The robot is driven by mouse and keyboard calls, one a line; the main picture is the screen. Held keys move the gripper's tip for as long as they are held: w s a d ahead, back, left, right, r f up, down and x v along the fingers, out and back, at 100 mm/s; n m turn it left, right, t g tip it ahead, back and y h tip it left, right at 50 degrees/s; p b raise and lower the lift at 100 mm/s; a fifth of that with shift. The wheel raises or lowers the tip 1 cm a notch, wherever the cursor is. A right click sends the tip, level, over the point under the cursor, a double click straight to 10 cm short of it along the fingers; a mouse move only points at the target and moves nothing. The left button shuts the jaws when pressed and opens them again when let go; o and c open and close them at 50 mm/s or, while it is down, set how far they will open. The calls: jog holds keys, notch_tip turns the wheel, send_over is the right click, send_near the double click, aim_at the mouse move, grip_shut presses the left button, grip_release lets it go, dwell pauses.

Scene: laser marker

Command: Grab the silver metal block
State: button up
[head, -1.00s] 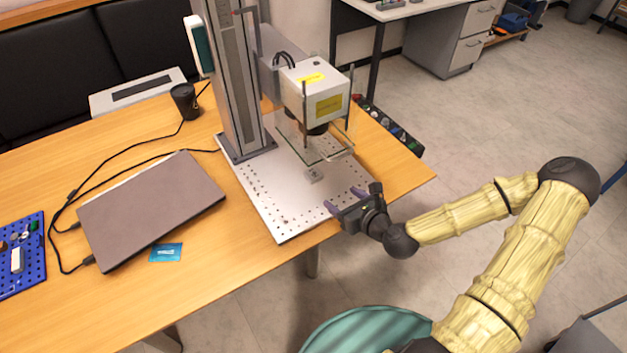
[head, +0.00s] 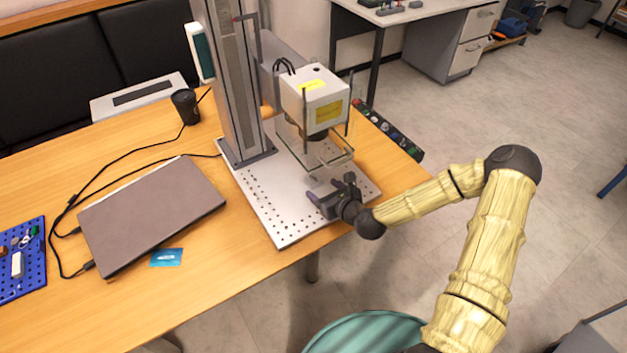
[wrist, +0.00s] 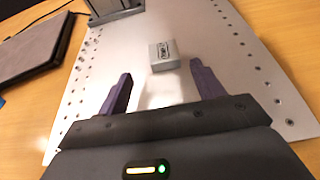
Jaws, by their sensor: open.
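In the head view my gripper (head: 317,200) is over the right front part of the plate (head: 280,222). The block is mostly hidden there by my gripper and is hard to make out.
The laser marker head (head: 315,100) and its clear guard (head: 330,152) overhang the plate just behind my gripper. The column (head: 235,90) stands at the plate's back left. A laptop (head: 150,212) lies to the left. The plate's front left is clear.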

aim_at(315, 180)
jog(key=x, duration=0.5)
jog(key=shift+w+d+r+p, duration=0.15)
jog(key=shift+w+p, duration=0.1)
jog(key=shift+p, duration=0.05)
jog(key=c, duration=1.1)
jog(key=shift+r, duration=0.1)
